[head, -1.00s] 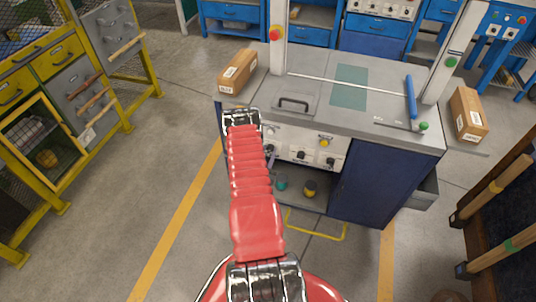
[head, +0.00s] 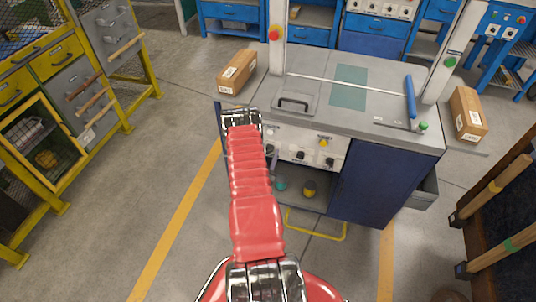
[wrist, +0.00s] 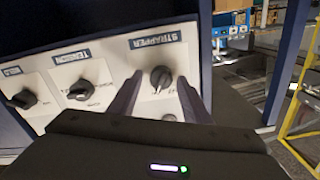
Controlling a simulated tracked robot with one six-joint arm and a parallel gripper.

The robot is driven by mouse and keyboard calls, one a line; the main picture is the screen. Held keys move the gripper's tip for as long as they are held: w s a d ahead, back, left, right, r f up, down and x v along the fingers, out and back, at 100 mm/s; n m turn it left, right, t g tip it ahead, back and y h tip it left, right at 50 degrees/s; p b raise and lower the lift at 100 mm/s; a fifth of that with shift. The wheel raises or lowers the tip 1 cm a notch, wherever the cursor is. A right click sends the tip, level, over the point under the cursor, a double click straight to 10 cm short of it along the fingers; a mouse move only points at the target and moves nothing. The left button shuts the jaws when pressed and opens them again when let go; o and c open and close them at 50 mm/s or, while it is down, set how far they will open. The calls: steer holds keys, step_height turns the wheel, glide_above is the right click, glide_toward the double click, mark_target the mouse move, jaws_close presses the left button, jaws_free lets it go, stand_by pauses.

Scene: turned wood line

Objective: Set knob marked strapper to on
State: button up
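The strapper knob (wrist: 160,78) is a round black knob on a white panel (wrist: 112,66) in the wrist view, below a blue label reading STRAPPER (wrist: 156,38). The lettering appears upside down. I cannot read the knob's setting clearly. My gripper (wrist: 159,84) is open, with one dark finger on each side of the knob and a gap to it on both sides. I cannot tell whether the fingertips touch the panel. In the head view my red arm hides most of the gripper and the left end of the panel.
Two other black knobs, a middle one (wrist: 82,89) and a far one (wrist: 22,98), sit left on the panel in the wrist view. The panel is on the front of a grey-topped bench (head: 310,96). Cardboard boxes stand at its left (head: 237,72) and right (head: 468,113).

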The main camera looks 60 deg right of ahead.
steer(key=shift+a, duration=0.15)
steer(key=s+a, duration=0.2)
steer(key=a, duration=1.1)
steer(key=shift+a, duration=0.2)
stand_by(0.3)
